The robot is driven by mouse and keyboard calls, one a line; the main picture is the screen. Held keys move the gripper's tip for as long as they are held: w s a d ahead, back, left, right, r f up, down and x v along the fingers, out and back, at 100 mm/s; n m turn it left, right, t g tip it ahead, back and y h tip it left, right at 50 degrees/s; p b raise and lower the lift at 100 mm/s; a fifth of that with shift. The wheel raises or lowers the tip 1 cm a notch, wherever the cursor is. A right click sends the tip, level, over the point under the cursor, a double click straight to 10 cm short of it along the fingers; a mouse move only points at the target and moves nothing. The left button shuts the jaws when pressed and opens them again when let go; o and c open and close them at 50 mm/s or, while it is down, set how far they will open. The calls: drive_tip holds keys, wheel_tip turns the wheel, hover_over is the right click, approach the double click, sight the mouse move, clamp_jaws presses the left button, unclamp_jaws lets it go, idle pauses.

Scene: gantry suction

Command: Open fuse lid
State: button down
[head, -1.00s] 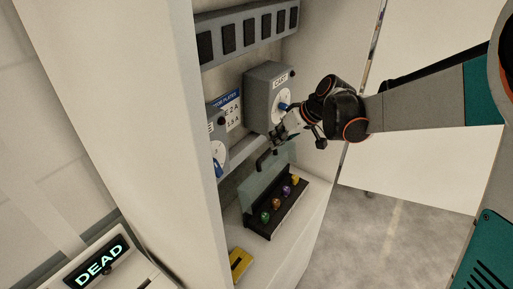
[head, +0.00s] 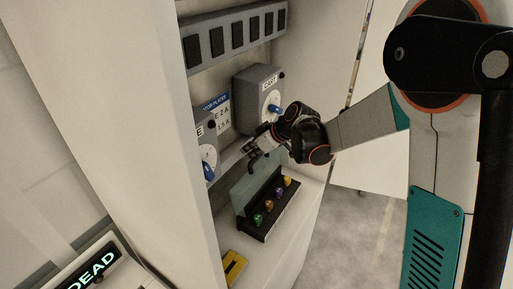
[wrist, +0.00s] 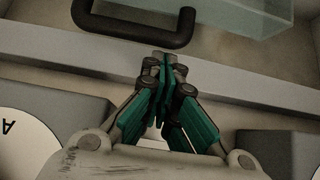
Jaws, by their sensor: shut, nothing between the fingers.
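The fuse lid (head: 250,190) is a translucent greenish panel. It stands raised along the back of a black fuse tray (head: 269,215), and the coloured fuses show uncovered in front of it. A dark bar handle sits at its upper edge; in the wrist view the handle (wrist: 135,32) curves beside the glassy lid (wrist: 225,12). My gripper (head: 252,153) is by the lid's upper edge, partly hiding the handle in the head view. In the wrist view its fingertips (wrist: 165,58) are together and empty, just short of the handle; I cannot tell whether they touch it.
Grey boxes with blue-knobbed dials, one marked CART (head: 258,98), are on the cabinet's back wall above. A light rail (head: 228,160) runs below them, close to my gripper. A yellow object (head: 234,266) lies on the cabinet floor left of the tray. A DEAD display (head: 94,267) is lower left.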

drive_tip(key=shift+w+a+f, duration=0.2)
drive_tip(key=shift+a+f, duration=0.15)
drive_tip(key=shift+f, duration=0.1)
